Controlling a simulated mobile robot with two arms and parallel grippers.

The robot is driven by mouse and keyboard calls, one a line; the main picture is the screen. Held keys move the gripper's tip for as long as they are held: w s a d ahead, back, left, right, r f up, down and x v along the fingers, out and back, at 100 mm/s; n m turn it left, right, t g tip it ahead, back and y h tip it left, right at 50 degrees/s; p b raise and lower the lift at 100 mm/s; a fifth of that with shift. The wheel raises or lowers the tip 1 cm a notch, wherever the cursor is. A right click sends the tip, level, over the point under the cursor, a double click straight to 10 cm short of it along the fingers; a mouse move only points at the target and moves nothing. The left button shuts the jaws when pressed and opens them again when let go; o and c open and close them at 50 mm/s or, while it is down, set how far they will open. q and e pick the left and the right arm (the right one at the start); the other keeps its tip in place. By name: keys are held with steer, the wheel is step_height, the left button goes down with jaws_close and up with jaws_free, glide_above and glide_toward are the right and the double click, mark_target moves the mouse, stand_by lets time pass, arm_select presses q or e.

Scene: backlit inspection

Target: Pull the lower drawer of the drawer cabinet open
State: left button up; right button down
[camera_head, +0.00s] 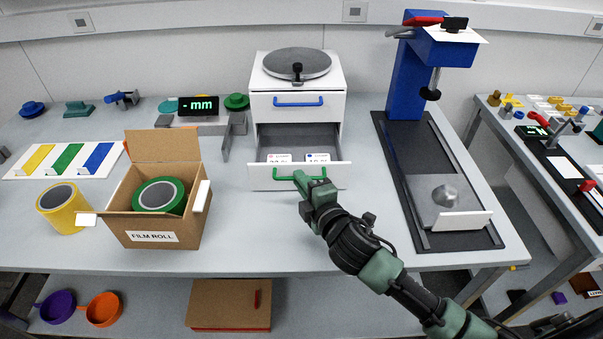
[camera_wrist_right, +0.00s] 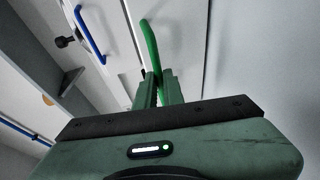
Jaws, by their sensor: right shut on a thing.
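The white drawer cabinet (camera_head: 335,103) stands at the back middle of the table. Its lower drawer (camera_head: 262,178) is pulled out, and its inside shows with two small white labelled cards near the front. The upper drawer, with a blue handle (camera_head: 297,101), is closed. In the right wrist view the gripper's fingers (camera_wrist_right: 161,88) are shut on the green handle (camera_wrist_right: 149,45). My left gripper is not in view.
An open cardboard box (camera_head: 150,238) with a green roll stands left of the drawer. A blue stand (camera_head: 402,80) on a dark base rises to the right. A grey disc (camera_head: 297,62) tops the cabinet. The table in front of the drawer is clear except for my arm.

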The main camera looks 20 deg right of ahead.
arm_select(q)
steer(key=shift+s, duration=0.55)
arm_select(e)
steer(key=c, duration=1.5)
jaws_free()
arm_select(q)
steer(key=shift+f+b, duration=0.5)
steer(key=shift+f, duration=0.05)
arm_select(e)
steer(key=v, duration=0.7)
steer(key=shift+s+d, duration=0.1)
steer(key=shift+s, duration=0.25)
